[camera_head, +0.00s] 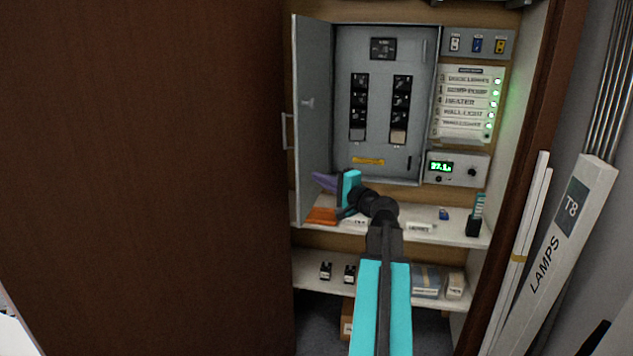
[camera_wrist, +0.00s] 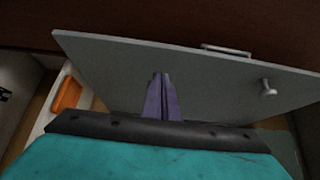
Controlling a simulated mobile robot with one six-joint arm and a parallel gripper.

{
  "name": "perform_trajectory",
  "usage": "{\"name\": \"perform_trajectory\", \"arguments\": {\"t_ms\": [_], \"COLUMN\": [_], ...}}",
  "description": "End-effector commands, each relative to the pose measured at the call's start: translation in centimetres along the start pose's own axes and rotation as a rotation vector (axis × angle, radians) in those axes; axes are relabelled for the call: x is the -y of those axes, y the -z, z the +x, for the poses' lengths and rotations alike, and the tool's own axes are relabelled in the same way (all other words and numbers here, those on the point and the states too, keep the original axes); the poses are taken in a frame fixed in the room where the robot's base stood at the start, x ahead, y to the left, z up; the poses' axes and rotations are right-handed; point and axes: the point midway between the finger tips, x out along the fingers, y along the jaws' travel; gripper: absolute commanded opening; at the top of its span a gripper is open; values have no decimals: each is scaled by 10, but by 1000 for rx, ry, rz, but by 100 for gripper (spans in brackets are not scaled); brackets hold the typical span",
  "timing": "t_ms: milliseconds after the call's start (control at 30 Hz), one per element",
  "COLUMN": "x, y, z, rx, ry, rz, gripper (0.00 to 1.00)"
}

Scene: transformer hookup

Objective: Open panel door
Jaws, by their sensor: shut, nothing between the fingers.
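The grey panel door (camera_head: 313,120) stands swung open at the left of the grey electrical panel (camera_head: 427,110), so the breakers inside show. The door has a small knob (camera_head: 308,103) on its inner face and a bar handle (camera_head: 286,131) on its outer side. My gripper (camera_head: 322,180) is shut and empty, low at the door's inner side. In the wrist view the closed purple fingers (camera_wrist: 161,92) lie in front of the door (camera_wrist: 200,75), and its knob (camera_wrist: 267,87) and handle (camera_wrist: 226,51) are to their right. I cannot tell whether the fingers touch the door.
A shelf (camera_head: 450,232) below the panel holds an orange item (camera_head: 321,215) and small parts. A lower shelf (camera_head: 310,278) holds more parts. A large brown cabinet door (camera_head: 150,180) fills the left. A lamp box (camera_head: 565,230) leans at the right.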

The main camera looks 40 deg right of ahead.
Motion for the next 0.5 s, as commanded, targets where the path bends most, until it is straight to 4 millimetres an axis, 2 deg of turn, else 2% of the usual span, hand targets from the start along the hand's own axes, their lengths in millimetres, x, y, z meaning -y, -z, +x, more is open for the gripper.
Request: {"name": "perform_trajectory", "arguments": {"t_ms": [200, 500], "x": [-2, -1], "y": [12, -11], "z": [-16, -36], "rx": [0, 3], "ry": [0, 0], "rz": [-1, 0], "gripper": [0, 0]}}
